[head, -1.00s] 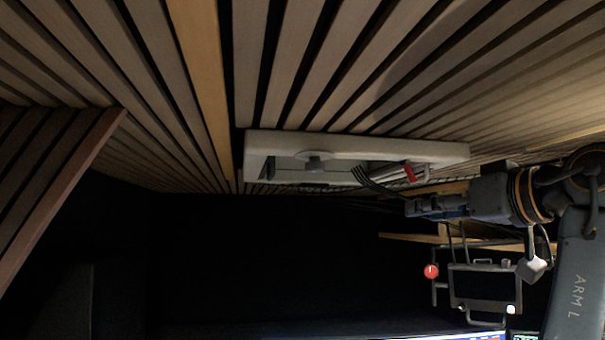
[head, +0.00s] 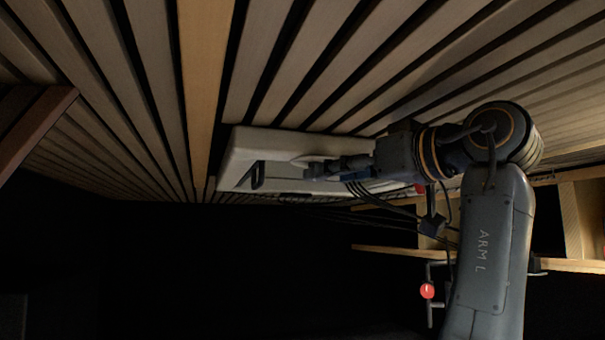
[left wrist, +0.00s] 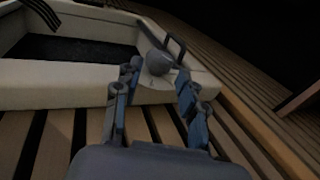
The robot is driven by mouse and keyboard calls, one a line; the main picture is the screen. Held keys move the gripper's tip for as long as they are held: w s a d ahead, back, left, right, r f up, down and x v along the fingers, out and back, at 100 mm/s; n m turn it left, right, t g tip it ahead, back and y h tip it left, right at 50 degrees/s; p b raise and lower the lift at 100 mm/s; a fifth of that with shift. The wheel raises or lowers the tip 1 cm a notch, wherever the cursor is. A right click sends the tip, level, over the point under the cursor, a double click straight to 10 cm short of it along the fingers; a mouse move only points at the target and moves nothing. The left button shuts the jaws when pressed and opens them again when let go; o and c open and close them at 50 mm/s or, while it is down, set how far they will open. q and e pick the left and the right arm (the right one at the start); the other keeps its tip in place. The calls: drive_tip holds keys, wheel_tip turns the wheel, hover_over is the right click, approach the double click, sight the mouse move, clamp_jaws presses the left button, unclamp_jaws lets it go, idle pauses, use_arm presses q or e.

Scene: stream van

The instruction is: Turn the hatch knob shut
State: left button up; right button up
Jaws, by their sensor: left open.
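The hatch is set in a pale frame (head: 238,152) in the slatted wood ceiling, and the frame also shows in the left wrist view (left wrist: 60,84). The grey hatch knob (left wrist: 160,62) sits on a pale round base at the frame's corner in the left wrist view. My left gripper (left wrist: 157,72) is open, with one finger on each side of the knob; contact cannot be told. In the head view my left gripper (head: 311,168) is at the hatch and largely hides the knob. My right gripper is not in view.
A dark bracket (head: 257,175) stands at the hatch's left end, close to the knob. Dark cables hang below my left arm. A red ball (head: 427,291) on a metal rack and a wooden shelf (head: 580,222) are at lower right. Below the hatch it is dark.

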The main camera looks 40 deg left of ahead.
sight(307, 181)
use_arm(q)
drive_tip(key=a, duration=0.1)
drive_tip(key=a+p, duration=0.1)
drive_tip(key=a, duration=0.2)
drive_tip(key=shift+w+a+r, duration=0.1)
drive_tip(key=shift+w+a, duration=0.15)
drive_tip(key=shift+a, duration=0.15)
drive_tip(key=shift+w+a+f+p, duration=0.15)
drive_tip(key=shift+a+p, duration=0.3)
drive_tip(key=shift+a, duration=0.8)
drive_tip(key=shift+w+a+f+p, duration=0.15)
drive_tip(key=shift+a+p, duration=0.3)
drive_tip(key=shift+a, duration=0.9)
clamp_jaws()
drive_tip(key=shift+a, duration=0.1)
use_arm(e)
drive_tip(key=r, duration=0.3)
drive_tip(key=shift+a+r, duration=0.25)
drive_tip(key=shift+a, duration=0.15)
